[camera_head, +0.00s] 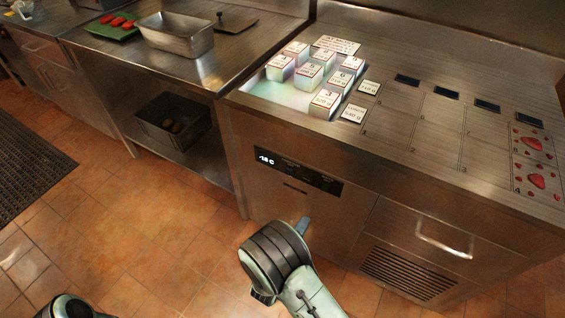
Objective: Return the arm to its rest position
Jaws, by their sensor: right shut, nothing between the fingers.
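My right arm reaches in from the bottom centre, with its dark ringed wrist in front of the steel cabinet. Its gripper (303,226) is mostly hidden behind the wrist; only a small blue-grey tip shows. It is shut and empty, below the cabinet's display panel (298,172) in the picture. I cannot tell whether it touches the cabinet front. A small part of my left arm shows at the bottom left edge; its gripper is out of the picture.
The steel counter (420,120) holds several numbered white blocks (325,103) in a lit recess. A drawer handle (444,240) sticks out at right. A side table carries a metal pan (176,38) and a green tray (112,33). The tiled floor (130,235) at left is clear.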

